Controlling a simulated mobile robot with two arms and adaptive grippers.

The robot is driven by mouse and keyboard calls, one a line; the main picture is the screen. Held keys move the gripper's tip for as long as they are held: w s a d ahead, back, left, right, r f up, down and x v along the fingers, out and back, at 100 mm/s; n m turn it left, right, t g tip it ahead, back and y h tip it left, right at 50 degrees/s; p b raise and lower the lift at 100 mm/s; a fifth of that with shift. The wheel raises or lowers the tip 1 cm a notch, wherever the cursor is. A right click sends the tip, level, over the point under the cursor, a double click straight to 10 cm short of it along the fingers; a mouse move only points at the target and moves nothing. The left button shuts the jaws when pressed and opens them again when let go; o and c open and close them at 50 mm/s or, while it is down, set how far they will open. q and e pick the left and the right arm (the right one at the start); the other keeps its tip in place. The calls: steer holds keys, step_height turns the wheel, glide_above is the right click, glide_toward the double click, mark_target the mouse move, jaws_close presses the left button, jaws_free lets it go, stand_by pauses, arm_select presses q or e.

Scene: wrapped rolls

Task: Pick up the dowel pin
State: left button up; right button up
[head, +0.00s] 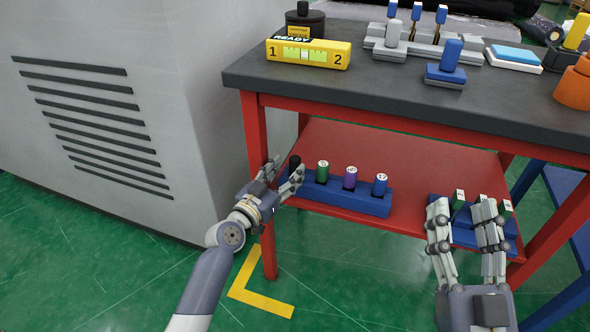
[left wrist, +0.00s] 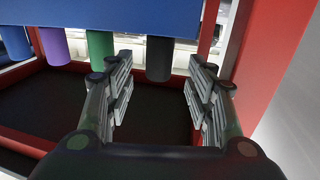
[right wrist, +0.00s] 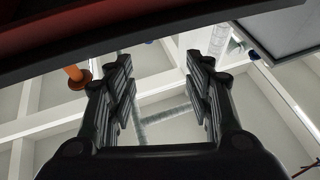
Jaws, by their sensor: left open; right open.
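A blue rack (head: 345,198) on the red lower shelf holds a row of upright cylinders: black (head: 294,161), green (head: 322,171), purple (head: 350,178) and blue (head: 380,185). I cannot tell for sure which piece is the dowel pin. My left gripper (head: 284,172) is open at the rack's left end. In the left wrist view the black cylinder (left wrist: 158,60) stands between and beyond the open fingertips; contact is not visible. My right gripper (head: 462,206) is open in front of a second blue rack (head: 468,238) with green pieces (head: 458,199), partly hidden by its fingers.
The dark tabletop (head: 400,103) overhangs the red shelf (head: 420,158). A red table leg (head: 260,190) stands beside my left gripper. A grey cabinet (head: 110,110) is at left.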

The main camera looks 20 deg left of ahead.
mark_target(292, 166)
arm_select(q)
steer(key=b+x, duration=0.1)
steer(key=x, duration=0.3)
steer(key=shift+w+d+f, duration=0.1)
steer(key=shift+w+f, duration=0.05)
steer(key=shift+w, duration=0.05)
arm_select(e)
steer(key=s+r+t, duration=0.1)
steer(key=r, duration=0.1)
steer(key=s+r+t, duration=0.2)
steer(key=shift+d+y, duration=0.15)
steer(key=shift+y, duration=0.25)
arm_select(q)
steer(key=shift+c, duration=0.6)
steer(key=c, duration=1)
